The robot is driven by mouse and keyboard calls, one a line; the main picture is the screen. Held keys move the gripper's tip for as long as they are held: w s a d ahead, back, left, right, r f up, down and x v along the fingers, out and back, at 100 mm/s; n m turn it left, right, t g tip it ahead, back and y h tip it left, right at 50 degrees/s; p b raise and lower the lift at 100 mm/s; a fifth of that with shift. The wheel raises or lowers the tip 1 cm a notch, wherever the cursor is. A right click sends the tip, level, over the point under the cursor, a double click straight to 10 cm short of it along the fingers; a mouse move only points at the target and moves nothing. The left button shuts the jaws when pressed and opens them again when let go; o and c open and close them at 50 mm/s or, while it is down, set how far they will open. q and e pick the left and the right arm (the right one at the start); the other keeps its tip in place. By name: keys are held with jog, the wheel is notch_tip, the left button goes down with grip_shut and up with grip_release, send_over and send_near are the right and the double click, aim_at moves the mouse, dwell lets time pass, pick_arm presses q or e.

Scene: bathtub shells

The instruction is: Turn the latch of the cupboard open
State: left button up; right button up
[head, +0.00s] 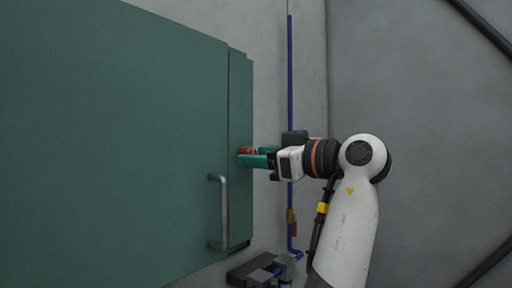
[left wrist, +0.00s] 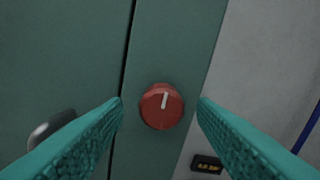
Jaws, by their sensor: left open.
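The green cupboard (head: 110,140) fills the left of the head view, with its door closed against a narrow side strip. The latch is a round red knob (left wrist: 161,106) on that strip; its white mark points up, leaning slightly right. In the head view the knob (head: 245,150) is partly hidden by the fingers. My left gripper (head: 254,157) reaches in from the right with its teal fingers at the strip. In the left wrist view its fingers are open, one on each side of the knob, with a visible gap on both sides. My right gripper is not in view.
A grey bar handle (head: 223,212) stands on the door below the knob; it also shows in the left wrist view (left wrist: 50,130). A blue pipe (head: 290,80) runs down the wall behind my gripper. Dark fittings (head: 255,268) lie below the cupboard's edge.

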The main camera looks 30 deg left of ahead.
pick_arm(q)
jog(key=shift+w+a, duration=0.15)
jog(key=shift+a, duration=0.4)
jog(key=c, duration=1)
